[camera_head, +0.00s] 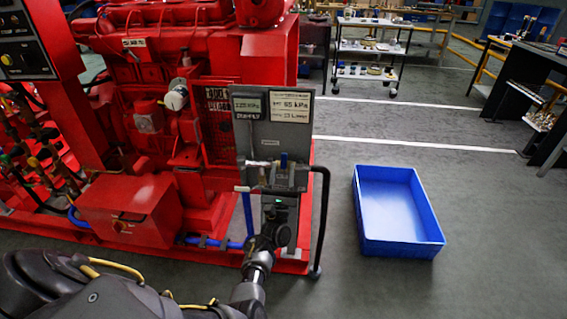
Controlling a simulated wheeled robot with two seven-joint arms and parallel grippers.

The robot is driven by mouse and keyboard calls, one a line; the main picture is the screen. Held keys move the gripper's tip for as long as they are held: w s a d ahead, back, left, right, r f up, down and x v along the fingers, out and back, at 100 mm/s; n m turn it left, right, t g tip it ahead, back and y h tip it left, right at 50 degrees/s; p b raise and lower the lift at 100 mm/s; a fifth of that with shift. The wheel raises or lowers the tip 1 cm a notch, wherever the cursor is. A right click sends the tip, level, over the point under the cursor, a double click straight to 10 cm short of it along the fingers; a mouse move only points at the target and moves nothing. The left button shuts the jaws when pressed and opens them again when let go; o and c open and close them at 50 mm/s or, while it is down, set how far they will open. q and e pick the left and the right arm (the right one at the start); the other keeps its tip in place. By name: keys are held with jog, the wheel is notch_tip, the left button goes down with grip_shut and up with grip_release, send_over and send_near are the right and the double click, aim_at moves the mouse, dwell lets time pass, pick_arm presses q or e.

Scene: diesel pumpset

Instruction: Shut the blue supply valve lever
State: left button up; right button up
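My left arm comes in from the lower left, and my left gripper (279,196) is up against the lower part of the panel, just below the lever. Its fingers are small and hard to separate from the grey fittings there, so I cannot tell whether they touch the lever. My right gripper is not in view.
A blue pipe (215,242) runs along the pumpset's base and a black hose (322,225) drops to the floor right of the panel. An empty blue crate (436,238) sits on the floor at right. A shelf cart (368,80) stands behind; floor between is clear.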

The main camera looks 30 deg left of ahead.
pick_arm(q)
jog(key=v, duration=0.7)
jog(key=shift+b, duration=0.35)
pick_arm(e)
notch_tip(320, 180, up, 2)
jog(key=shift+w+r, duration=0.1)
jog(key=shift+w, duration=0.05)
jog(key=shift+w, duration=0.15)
